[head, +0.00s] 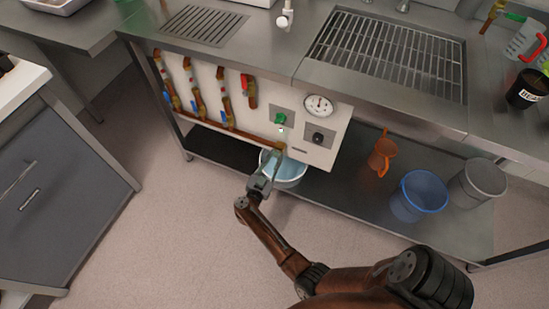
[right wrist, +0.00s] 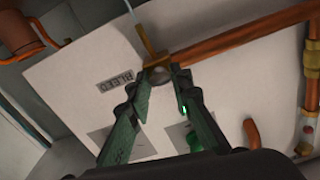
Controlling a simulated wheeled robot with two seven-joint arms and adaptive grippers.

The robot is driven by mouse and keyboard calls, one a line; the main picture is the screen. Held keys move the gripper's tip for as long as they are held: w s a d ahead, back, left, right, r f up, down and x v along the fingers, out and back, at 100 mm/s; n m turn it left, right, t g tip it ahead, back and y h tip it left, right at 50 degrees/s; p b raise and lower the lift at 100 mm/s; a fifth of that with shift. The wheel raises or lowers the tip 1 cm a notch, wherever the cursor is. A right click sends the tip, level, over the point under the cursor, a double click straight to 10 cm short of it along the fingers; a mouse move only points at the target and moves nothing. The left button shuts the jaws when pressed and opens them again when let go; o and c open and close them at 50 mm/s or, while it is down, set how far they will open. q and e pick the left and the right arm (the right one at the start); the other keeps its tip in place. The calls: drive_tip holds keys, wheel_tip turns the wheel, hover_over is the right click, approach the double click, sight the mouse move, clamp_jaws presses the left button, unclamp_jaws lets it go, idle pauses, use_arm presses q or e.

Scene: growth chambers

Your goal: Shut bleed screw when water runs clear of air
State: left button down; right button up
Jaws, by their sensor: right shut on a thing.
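The bleed screw (right wrist: 158,74) sits at the end of a copper pipe (right wrist: 240,45), beside a label reading BLEED (right wrist: 115,82). My right gripper (right wrist: 158,82) has its fingertips at the screw and is shut on it. In the head view my right gripper (head: 279,152) reaches the lower edge of the white panel (head: 225,112). A thin pale stream (right wrist: 138,28) leaves the bleed fitting; I cannot tell whether it carries air bubbles. My left gripper is not in view.
The panel carries a pressure gauge (head: 319,104), a black knob (head: 318,138), a green control (head: 280,118) and several valved pipes. The floor in front is clear.

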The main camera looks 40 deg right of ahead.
clamp_jaws()
